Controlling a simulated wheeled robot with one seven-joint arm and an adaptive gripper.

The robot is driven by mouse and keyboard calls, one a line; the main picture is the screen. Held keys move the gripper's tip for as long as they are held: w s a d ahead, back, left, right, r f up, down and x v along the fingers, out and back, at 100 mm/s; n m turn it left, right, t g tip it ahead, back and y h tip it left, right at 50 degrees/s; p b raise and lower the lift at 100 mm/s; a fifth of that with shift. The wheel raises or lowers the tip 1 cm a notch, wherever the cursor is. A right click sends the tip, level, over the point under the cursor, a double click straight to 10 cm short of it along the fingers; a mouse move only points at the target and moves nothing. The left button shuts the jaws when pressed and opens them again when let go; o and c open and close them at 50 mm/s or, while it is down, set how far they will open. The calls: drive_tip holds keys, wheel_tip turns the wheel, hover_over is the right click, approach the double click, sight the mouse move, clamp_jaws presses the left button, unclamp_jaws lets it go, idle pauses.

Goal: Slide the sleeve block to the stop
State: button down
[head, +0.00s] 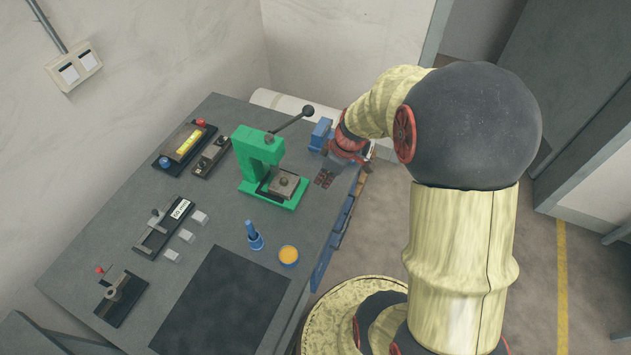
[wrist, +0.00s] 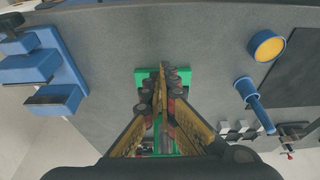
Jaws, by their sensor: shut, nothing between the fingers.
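Several small fixtures lie on the table, and I cannot tell for sure which part is the sleeve block. One dark rail fixture (head: 163,228) near the table's left middle carries a grey cross-piece and a white label. Another dark base (head: 120,298) at the front left carries a grey block and a red knob. A third narrow fixture (head: 212,157) stands at the back. My gripper (head: 325,178) is over the table's right edge, right of the green press, apart from all three. In the wrist view my gripper (wrist: 160,92) has its fingers together and empty, partly hiding the press.
The green lever press (head: 258,165) stands between my gripper and the fixtures. A dark mat (head: 222,302) lies clear.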

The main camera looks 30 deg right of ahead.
sight(295, 184)
drive_tip(key=b+x, duration=0.1)
drive_tip(key=x, duration=0.7)
drive_tip(key=shift+f, duration=0.3)
drive_tip(key=w+a, duration=0.1)
drive_tip(key=w, duration=0.1)
drive_tip(key=shift+w+a, duration=0.55)
drive_tip(key=shift+w, duration=0.15)
drive_tip(key=w+a, duration=0.1)
drive_tip(key=w+a+b, duration=0.1)
drive_tip(key=w, duration=0.1)
drive_tip(key=shift+d, duration=0.1)
drive_tip(key=shift+r, duration=0.1)
